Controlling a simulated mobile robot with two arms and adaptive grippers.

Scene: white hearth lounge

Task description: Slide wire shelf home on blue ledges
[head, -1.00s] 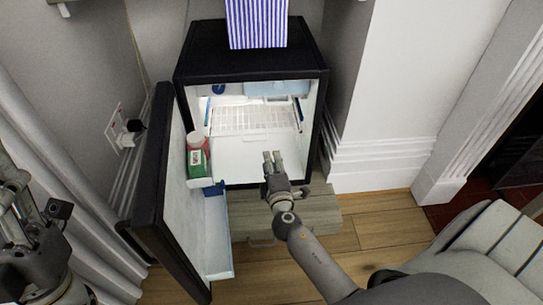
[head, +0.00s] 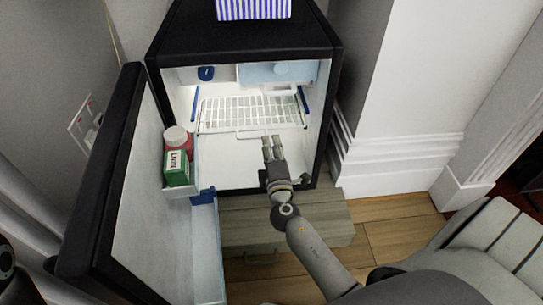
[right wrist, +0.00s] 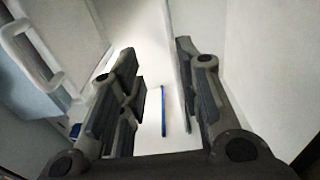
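The white wire shelf (head: 235,114) is inside the open fridge, between a left blue ledge (head: 194,106) and a right blue ledge (head: 304,104). Its front bar faces out of the fridge. I cannot tell whether its sides rest on the ledges. My right gripper (head: 273,141) is at the fridge opening, just in front of the shelf's front right part, and appears apart from it. In the right wrist view its fingers (right wrist: 158,90) are spread with nothing between them; a blue ledge (right wrist: 163,110) shows beyond. My left gripper's fingers are out of view.
The fridge door (head: 145,190) stands open at left, with a green box (head: 177,168) and a red jar with a pale lid in its rack. A light blue compartment (head: 278,73) is above the shelf. A wooden plinth (head: 325,222) is below. A striped box is on top.

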